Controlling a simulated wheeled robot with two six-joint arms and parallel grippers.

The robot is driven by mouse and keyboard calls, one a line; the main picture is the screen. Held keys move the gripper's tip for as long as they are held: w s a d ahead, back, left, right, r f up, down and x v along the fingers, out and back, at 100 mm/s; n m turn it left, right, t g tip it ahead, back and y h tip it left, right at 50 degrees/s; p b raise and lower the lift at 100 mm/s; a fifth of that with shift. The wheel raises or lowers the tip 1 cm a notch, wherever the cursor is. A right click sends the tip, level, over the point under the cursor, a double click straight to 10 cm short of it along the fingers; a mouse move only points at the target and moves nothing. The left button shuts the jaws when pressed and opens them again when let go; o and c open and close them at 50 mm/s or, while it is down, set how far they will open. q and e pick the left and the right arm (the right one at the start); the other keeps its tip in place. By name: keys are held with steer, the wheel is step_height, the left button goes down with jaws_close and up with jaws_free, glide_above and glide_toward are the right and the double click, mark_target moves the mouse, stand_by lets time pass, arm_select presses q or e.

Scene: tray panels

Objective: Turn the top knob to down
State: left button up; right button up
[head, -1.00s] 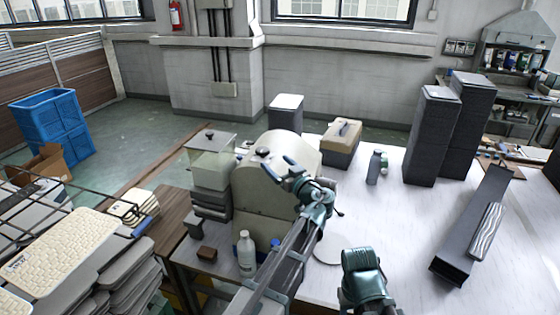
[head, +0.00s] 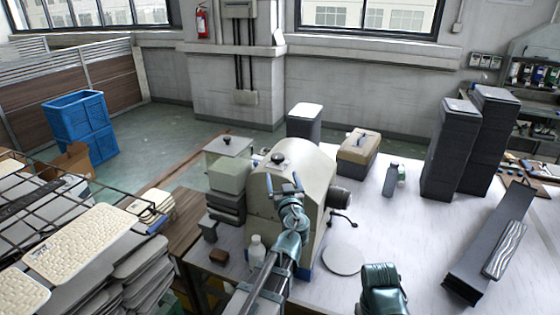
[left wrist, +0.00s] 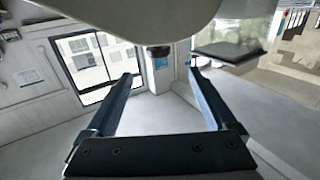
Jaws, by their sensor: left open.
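The beige rounded machine (head: 312,172) stands on the white table. Its black top knob (head: 278,158) sits on the upper surface. My left gripper (head: 283,184) is open and empty, on the near side of the knob, with its fingers pointing toward the machine. In the left wrist view, the open fingers (left wrist: 165,82) frame empty space. The machine's pale curved body (left wrist: 130,14) fills the top there, and the dark knob (left wrist: 158,52) projects from it, between and beyond the fingertips. I see no contact. The right gripper's fingers are not visible.
A lidded box (head: 229,147) with its own small knob stands left of the machine. A white bottle (head: 257,250) stands close to my left arm. A beige case (head: 358,147), a grey bottle (head: 390,181) and tall dark stacks (head: 452,150) stand to the right. The table's middle right is mostly clear.

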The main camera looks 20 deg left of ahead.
mark_target(278, 161)
arm_select(q)
steer(key=shift+s+a+m+t+h, duration=0.1)
steer(key=shift+s+m+t+h, duration=0.25)
steer(key=shift+h, duration=0.25)
steer(key=shift+w, duration=0.1)
steer(key=x, duration=1.3)
steer(key=shift+w+a+f, duration=0.15)
steer(key=shift+w+a, duration=0.1)
steer(key=shift+w, duration=0.05)
steer(key=shift+c, duration=0.2)
